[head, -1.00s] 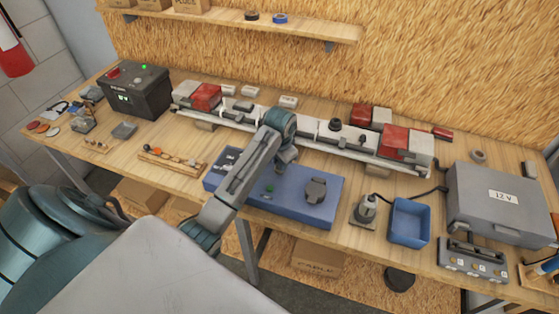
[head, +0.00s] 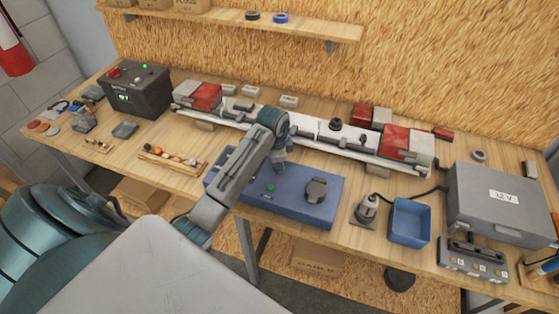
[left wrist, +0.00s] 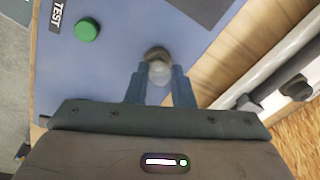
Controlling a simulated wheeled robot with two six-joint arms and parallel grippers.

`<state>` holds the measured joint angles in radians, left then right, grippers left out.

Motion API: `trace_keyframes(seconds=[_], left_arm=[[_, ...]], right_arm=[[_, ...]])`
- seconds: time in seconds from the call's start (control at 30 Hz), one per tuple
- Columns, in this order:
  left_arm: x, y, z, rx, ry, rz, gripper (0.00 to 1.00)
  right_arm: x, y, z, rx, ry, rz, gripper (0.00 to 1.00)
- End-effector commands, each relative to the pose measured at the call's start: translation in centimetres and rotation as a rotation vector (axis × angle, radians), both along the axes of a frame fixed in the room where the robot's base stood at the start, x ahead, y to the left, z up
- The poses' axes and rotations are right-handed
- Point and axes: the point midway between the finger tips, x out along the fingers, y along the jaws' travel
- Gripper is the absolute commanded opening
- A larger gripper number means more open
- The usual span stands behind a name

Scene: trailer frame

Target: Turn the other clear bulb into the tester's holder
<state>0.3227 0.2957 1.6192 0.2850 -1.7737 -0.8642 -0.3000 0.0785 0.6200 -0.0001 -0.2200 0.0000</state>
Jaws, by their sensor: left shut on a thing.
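The tester (head: 300,208) is a flat blue box in the middle of the bench; its face and green TEST button (left wrist: 87,30) show in the left wrist view. My left gripper (head: 281,170) is low over the tester's back part. In the left wrist view its two blue fingers (left wrist: 159,82) are shut on a clear bulb (left wrist: 159,73). The bulb's far end meets a brownish round holder (left wrist: 156,53) on the tester. How deep the bulb sits cannot be told. My right gripper is not in view.
A wooden rack (head: 168,164) with several small bulbs lies left of the tester. The long white light bar (head: 305,137) runs behind it. A blue tray (head: 408,222) and a grey 12 V case (head: 500,205) stand to the right.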

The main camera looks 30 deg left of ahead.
Motion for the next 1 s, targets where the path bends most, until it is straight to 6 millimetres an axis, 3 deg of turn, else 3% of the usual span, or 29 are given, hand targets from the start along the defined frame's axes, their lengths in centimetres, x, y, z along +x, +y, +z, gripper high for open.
trace_keyframes(seconds=[0.27, 0.3, 0.4, 0.6, 0.7, 1.0], left_arm=[[-0.01, -0.01, -0.02, -0.001, 0.001, -0.009, 0.12], [-0.01, -0.01, -0.02, -0.001, 0.001, -0.009, 0.27], [-0.02, -0.02, -0.02, -0.001, 0.001, -0.008, 0.47], [-0.02, -0.02, -0.02, -0.001, 0.001, -0.008, 0.47], [-0.02, -0.02, -0.02, -0.001, 0.001, -0.008, 0.64], [0.00, -0.02, 0.08, 0.000, 0.000, -0.007, 0.65]], right_arm=[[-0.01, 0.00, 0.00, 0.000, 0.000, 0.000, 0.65], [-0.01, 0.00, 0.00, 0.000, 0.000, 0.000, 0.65], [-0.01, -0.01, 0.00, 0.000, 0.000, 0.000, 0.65], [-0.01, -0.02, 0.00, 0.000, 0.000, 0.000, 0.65], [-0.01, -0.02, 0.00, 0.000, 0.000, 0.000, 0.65], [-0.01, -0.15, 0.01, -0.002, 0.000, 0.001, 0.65]])
